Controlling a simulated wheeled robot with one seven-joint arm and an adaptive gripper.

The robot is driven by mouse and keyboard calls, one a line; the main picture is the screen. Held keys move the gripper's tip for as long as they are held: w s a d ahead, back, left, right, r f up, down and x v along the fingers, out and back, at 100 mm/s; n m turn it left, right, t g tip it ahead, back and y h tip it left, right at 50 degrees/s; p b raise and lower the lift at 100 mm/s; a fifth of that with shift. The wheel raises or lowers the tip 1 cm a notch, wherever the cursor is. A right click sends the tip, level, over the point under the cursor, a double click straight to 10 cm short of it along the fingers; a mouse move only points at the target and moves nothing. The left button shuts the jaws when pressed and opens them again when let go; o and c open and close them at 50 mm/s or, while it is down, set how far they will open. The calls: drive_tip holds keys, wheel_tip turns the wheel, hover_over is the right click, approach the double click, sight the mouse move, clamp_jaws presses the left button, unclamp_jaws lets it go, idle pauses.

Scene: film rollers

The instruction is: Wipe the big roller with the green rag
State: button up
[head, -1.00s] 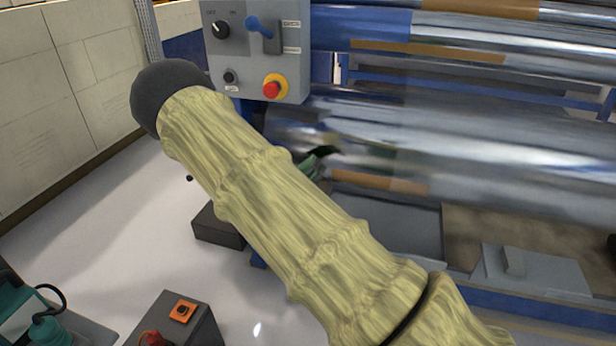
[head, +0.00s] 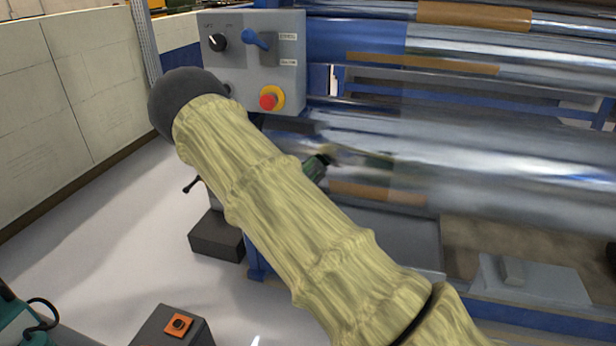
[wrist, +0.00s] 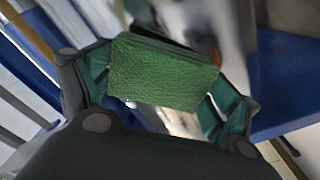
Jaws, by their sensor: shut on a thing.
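The green rag (wrist: 160,72) is held between the two fingers of my gripper (wrist: 155,90) in the wrist view. It looks like a folded, textured green block. In the head view my sleeved arm hides most of my gripper; a small dark green part (head: 316,167) shows just beyond the arm, beside the left end of the big roller. The big roller (head: 480,165) is a wide, shiny metal cylinder running to the right. The rag looks close to the roller, but I cannot tell whether they touch.
A grey control panel (head: 252,60) with knobs and a red stop button (head: 269,101) stands above the roller's left end. Upper rollers (head: 470,50) run behind. A dark box (head: 216,236) and a button box (head: 172,326) stand low at left.

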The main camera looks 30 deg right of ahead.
drive_tip(key=shift+b+x, duration=0.3)
drive_tip(key=shift+x, duration=0.85)
idle(0.8)
drive_tip(key=shift+s+d+p, duration=0.3)
drive_tip(key=shift+s+d, duration=0.9)
drive_tip(key=shift+s, duration=0.35)
drive_tip(key=shift+d, duration=0.1)
drive_tip(key=shift+w+a+r+b, duration=0.1)
drive_tip(key=shift+w+a+b, duration=0.15)
drive_tip(key=shift+w+a, duration=0.5)
drive_tip(key=shift+w+a+r+b, duration=0.15)
drive_tip(key=shift+w+a, duration=0.3)
drive_tip(key=shift+w, duration=0.5)
drive_tip(key=shift+c, duration=0.3)
